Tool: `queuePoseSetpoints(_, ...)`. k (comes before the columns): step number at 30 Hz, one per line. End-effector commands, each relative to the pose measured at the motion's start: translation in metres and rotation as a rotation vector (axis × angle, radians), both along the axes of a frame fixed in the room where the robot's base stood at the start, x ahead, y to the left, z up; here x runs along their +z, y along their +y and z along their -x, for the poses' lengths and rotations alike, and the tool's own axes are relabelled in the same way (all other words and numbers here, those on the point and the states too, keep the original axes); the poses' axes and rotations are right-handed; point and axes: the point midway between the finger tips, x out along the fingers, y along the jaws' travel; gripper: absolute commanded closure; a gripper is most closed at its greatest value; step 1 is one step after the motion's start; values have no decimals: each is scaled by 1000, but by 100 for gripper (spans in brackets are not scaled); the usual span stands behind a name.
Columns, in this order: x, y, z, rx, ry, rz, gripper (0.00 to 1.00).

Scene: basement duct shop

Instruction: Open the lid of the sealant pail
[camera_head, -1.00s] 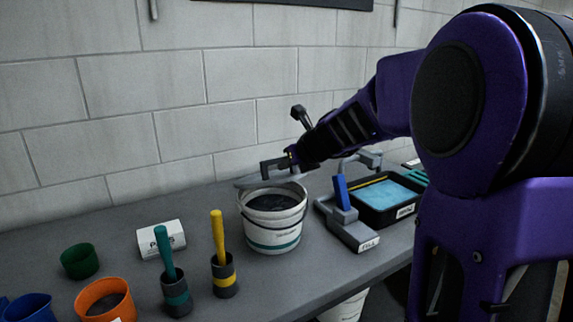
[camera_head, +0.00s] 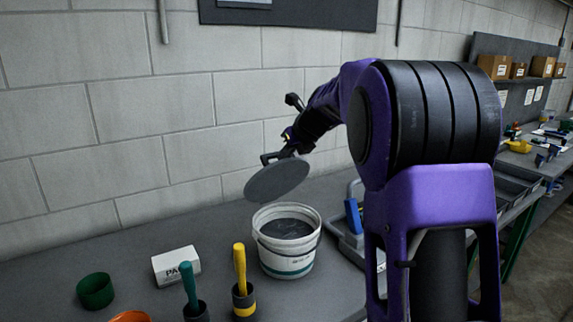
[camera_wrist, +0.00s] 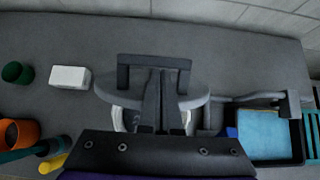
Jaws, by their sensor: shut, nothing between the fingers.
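The white sealant pail (camera_head: 290,265) stands upright on the bench, its mouth uncovered and grey contents (camera_head: 286,228) showing. Its round grey lid (camera_head: 277,182) is up above the rim at the back left, steeply tilted. The lid's bracket handle (camera_head: 266,158) is on its upper side. My gripper (camera_head: 287,150) is shut at the handle. In the wrist view, my fingers (camera_wrist: 158,76) lie together within the handle's outline (camera_wrist: 153,60), over the lid (camera_wrist: 106,88); contact is unclear. The lid hides most of the pail (camera_wrist: 117,117) there.
A teal-handled tool (camera_head: 189,285) and a yellow-handled tool (camera_head: 240,265) stand in cups left of the pail. A white block (camera_head: 177,266) and a green cup (camera_head: 95,290) are farther left. Right of the pail is a blue-filled tray (camera_wrist: 265,135). A wall is behind.

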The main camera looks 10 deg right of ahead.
Motion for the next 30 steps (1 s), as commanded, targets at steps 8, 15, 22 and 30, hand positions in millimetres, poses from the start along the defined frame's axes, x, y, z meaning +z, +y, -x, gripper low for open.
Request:
queuePoseSetpoints(8,16,15,-46,1,-3,0,100)
queuePoseSetpoints(15,18,25,-75,2,-1,0,100)
queuePoseSetpoints(22,17,29,-91,1,3,0,100)
queuePoseSetpoints(30,16,31,-96,1,4,-1,100)
